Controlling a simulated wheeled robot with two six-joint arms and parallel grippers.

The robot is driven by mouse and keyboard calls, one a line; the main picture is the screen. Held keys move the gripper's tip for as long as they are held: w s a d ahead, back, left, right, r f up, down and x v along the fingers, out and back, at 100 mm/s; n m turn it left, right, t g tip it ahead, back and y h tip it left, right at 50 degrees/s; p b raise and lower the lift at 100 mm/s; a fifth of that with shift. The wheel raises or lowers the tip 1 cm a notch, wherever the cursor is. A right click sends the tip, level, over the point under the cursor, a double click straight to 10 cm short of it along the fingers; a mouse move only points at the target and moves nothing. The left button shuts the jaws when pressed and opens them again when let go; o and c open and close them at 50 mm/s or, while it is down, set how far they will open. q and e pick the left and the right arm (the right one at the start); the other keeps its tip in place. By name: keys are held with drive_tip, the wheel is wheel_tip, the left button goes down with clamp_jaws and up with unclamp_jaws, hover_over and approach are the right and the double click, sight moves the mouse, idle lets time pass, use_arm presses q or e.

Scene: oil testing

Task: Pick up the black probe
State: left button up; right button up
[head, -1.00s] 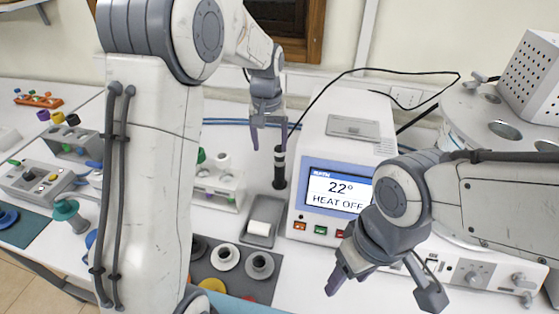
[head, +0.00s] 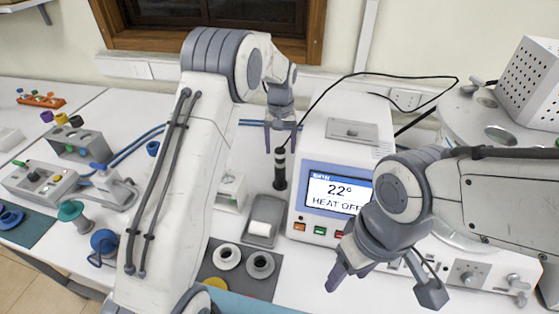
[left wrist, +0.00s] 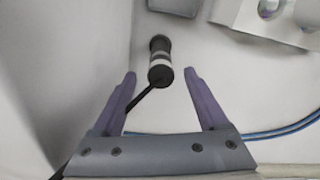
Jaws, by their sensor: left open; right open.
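The black probe (head: 280,168) stands upright on the table just left of the heater unit, with a pale band near its top. A black cable runs from its top. My left gripper (head: 281,146) is open at the top of the probe. In the left wrist view the probe (left wrist: 160,62) lies between the lines of the two fingers, slightly beyond the fingertips of the open gripper (left wrist: 160,74); contact cannot be told. My right gripper (head: 380,290) is open and empty in front of the heater unit.
The heater unit (head: 350,130) with a lit screen stands right of the probe. A grey tray (head: 262,240) lies in front of the probe. A white rack (head: 230,190) stands to the left, partly hidden by my left arm. The probe's cable (head: 400,72) arches over the heater unit.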

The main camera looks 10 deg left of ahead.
sight(280, 150)
use_arm(q)
wheel_tip(280, 150, down, 2)
drive_tip(key=shift+f+p, duration=0.25)
drive_tip(key=shift+p, duration=0.2)
drive_tip(key=shift+f, duration=0.5)
clamp_jaws()
use_arm(e)
drive_tip(key=shift+r, duration=0.9)
use_arm(q)
drive_tip(key=shift+r, duration=0.15)
